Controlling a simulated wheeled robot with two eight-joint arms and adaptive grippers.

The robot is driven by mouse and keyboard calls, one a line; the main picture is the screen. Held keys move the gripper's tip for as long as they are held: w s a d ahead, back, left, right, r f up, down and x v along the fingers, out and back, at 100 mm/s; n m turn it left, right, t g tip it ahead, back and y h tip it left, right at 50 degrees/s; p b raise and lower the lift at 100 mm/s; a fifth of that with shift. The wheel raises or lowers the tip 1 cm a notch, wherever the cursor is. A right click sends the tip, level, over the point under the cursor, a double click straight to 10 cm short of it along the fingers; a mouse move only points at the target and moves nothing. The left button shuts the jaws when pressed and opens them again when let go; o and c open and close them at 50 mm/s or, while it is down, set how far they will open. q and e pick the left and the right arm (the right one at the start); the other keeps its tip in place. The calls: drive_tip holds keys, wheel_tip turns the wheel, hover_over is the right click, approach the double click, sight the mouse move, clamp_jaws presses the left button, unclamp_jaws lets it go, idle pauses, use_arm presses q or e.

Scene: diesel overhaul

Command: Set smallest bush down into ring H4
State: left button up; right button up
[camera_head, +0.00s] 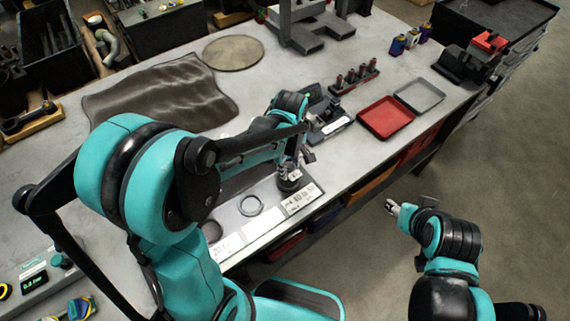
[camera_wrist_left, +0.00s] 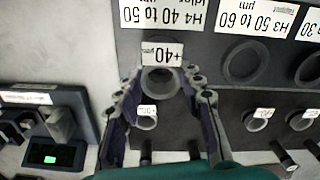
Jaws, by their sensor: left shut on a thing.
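My left gripper (camera_wrist_left: 162,84) is shut on a small grey bush (camera_wrist_left: 158,83) with a white tag reading +40 µm. In the left wrist view the bush sits just below the card (camera_wrist_left: 165,14) reading H4 40 to 50 µm. Ring H4 is mostly hidden behind the bush and tag, and I cannot tell whether the bush is inside it or above it. In the head view the left gripper (camera_head: 291,168) is over the front edge area of the bench, its fingertips partly hidden. My right gripper (camera_head: 398,209) hangs apart from the bench, over the floor; its jaw opening is unclear.
Ring H3 (camera_wrist_left: 246,61) lies right of the held bush, with another ring beyond. Several tagged bushes (camera_wrist_left: 258,119) stand in a row nearer the wrist. A device with a green display (camera_wrist_left: 50,158) stands at left. A red tray (camera_head: 386,118) lies at the bench's right.

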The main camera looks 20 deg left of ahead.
sight(289, 183)
use_arm(q)
drive_tip(key=shift+f+b, duration=2.1)
drive_tip(key=shift+f, duration=0.7)
drive_tip(key=shift+s+f, duration=0.2)
drive_tip(key=shift+c, duration=0.3)
drive_tip(key=o, duration=1.3)
drive_tip(key=shift+w, duration=0.1)
drive_tip(key=shift+o, duration=0.2)
drive_tip(key=shift+w, duration=0.1)
